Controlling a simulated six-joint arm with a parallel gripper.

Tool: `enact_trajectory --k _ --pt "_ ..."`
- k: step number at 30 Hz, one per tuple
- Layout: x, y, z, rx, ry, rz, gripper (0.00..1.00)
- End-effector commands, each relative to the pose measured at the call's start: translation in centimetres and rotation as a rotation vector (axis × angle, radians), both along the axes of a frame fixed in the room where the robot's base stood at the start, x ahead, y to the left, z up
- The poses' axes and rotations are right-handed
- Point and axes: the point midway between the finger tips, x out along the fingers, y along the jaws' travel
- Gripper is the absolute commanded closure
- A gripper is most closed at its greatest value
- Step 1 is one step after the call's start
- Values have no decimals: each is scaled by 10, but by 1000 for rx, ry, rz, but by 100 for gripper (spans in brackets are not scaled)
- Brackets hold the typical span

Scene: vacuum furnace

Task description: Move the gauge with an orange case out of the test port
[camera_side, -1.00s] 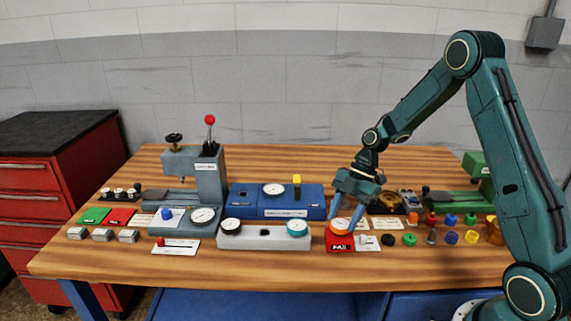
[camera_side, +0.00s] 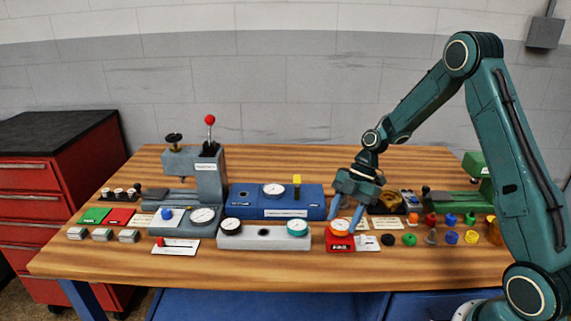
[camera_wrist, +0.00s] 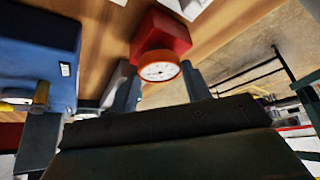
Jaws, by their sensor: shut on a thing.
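The gauge with an orange case (camera_side: 340,227) has a white face and sits at the red block marked FAIL (camera_side: 340,243). In the wrist view the orange gauge (camera_wrist: 158,70) is between my two fingers, against the red block (camera_wrist: 160,35). My gripper (camera_side: 344,219) points down and is shut on this gauge. I cannot tell whether the gauge rests on the block or is slightly above it. The blue unit (camera_side: 310,203) behind has a white-faced gauge (camera_side: 273,189), a dark opening on its left and a yellow lever (camera_side: 297,181).
Several small coloured caps (camera_side: 452,237) lie to the right. A grey press (camera_side: 205,175) stands at left. The front table edge is clear.

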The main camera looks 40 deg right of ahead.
Motion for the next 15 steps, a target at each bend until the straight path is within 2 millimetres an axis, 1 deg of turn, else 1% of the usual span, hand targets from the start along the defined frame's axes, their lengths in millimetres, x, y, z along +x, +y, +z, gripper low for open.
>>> enact_trajectory --k 6,7,9,10,11,15 --pt "0 0 -1 0 0 0 81" --pt "0 0 -1 0 0 0 48" --pt "0 0 -1 0 0 0 34" --pt "0 0 -1 0 0 0 29" --pt "0 0 -1 0 0 0 27" --pt "0 0 -1 0 0 0 27"
